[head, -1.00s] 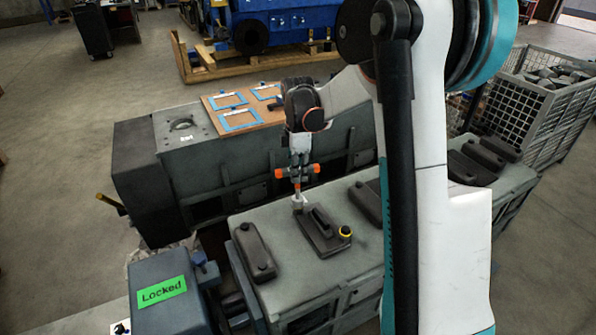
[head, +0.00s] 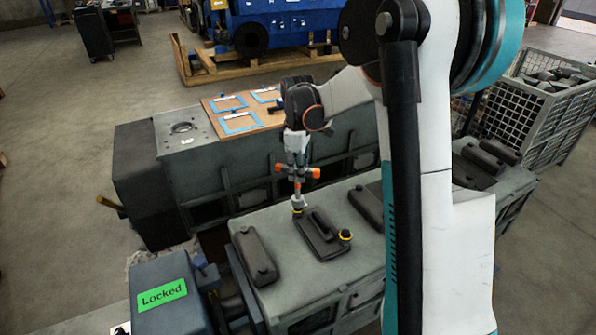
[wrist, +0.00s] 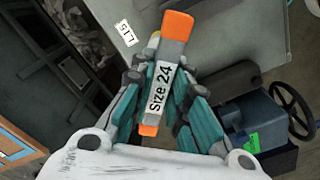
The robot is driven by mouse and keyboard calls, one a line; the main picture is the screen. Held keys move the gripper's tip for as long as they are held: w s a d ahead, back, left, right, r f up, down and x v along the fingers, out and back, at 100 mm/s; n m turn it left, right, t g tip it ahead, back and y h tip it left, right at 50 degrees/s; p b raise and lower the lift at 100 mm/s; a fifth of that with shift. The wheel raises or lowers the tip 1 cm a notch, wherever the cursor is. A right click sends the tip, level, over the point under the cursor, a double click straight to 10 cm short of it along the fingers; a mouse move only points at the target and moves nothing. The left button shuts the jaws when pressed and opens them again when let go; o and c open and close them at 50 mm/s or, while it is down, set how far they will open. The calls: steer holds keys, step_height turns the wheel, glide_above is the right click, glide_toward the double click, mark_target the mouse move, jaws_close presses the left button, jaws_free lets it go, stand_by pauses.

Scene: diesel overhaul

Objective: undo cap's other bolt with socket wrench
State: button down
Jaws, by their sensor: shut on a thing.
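My gripper (head: 297,158) is shut on the socket wrench (head: 298,185), which hangs upright with orange handle ends to either side. In the wrist view the wrench (wrist: 162,85) lies between my teal fingers and reads "Size 24". The dark cap (head: 322,232) with a raised bar sits on the grey engine top. One bolt (head: 345,235), with a yellow ring, is at its right corner. The other bolt (head: 297,211) shows yellow at the cap's far left corner, right under the socket. I cannot tell whether socket and bolt touch.
Other dark covers lie on the engine top, to the left (head: 253,252) and to the right (head: 369,205). A blue box labelled "Locked" (head: 165,292) stands at front left. A longer grey block (head: 215,165) with a brown board stands behind. A wire crate (head: 520,105) is at right.

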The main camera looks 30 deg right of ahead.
steer(key=m, duration=0.3)
steer(key=shift+m, duration=0.3)
steer(key=m, duration=0.3)
steer(key=shift+m, duration=0.4)
steer(key=m, duration=0.3)
steer(key=shift+m+b, duration=0.35)
steer(key=shift+m, duration=0.05)
steer(key=m, duration=0.3)
steer(key=shift+m, duration=0.3)
steer(key=m, duration=0.6)
steer(key=shift+a+m, duration=0.1)
steer(key=shift+m, duration=0.2)
steer(key=m, duration=0.6)
steer(key=shift+b, duration=0.3)
steer(key=shift+f, duration=0.1)
